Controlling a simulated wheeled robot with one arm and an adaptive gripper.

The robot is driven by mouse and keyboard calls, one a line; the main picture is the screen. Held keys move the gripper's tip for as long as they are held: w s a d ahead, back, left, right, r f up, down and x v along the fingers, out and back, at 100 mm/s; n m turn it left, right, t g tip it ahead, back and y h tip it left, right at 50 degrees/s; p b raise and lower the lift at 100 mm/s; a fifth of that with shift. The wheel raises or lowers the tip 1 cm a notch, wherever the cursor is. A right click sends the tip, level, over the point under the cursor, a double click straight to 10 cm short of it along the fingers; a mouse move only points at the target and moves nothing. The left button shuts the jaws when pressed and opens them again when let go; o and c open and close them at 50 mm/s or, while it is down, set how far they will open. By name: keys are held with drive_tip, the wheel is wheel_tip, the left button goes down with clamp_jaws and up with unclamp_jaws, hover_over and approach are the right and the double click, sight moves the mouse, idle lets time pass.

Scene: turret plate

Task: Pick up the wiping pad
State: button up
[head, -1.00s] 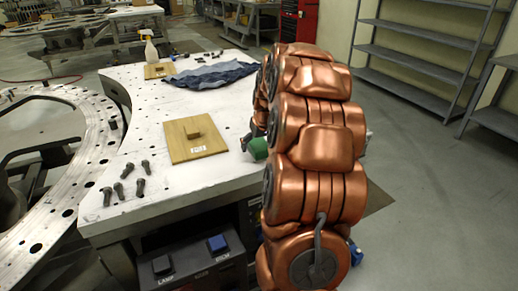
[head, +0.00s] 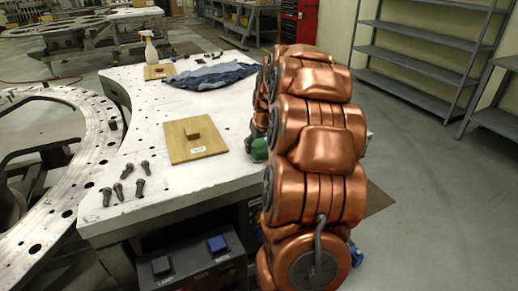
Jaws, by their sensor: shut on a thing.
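A green piece, which I take to be the wiping pad (head: 260,150), shows at the right edge of the white work table, just left of my copper arm. A small dark part of my gripper (head: 249,144) shows against its left side. The gripper is shut on the pad. My arm hides most of the gripper and part of the pad, so I cannot tell whether the pad touches the table.
A wooden board (head: 196,144) with a small block lies on the white table (head: 150,110). Several dark bolts (head: 124,190) lie front left. A blue cloth (head: 212,75), another board (head: 160,72) and a spray bottle (head: 150,47) are farther back. A button box (head: 190,268) stands below the front edge.

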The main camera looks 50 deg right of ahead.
sight(259, 143)
drive_tip(key=c, duration=0.3)
drive_tip(key=shift+r, duration=0.15)
drive_tip(key=shift+r+p, duration=0.2)
drive_tip(key=shift+p, duration=0.2)
drive_tip(key=shift+r+b, duration=0.6)
drive_tip(key=shift+r, duration=0.6)
drive_tip(key=shift+s+a+r, duration=0.1)
drive_tip(key=shift+r, duration=0.4)
drive_tip(key=s+a+b, duration=0.1)
drive_tip(key=s+a, duration=0.2)
drive_tip(key=a, duration=0.1)
drive_tip(key=s+a+r+b, duration=0.1)
drive_tip(key=s+a, duration=0.2)
drive_tip(key=s, duration=0.1)
drive_tip(key=s+a+b, duration=0.1)
drive_tip(key=s+a, duration=0.2)
drive_tip(key=a, duration=0.1)
drive_tip(key=shift+s+a+r+b, duration=0.25)
drive_tip(key=shift+s+a+b, duration=0.05)
drive_tip(key=shift+b, duration=0.1)
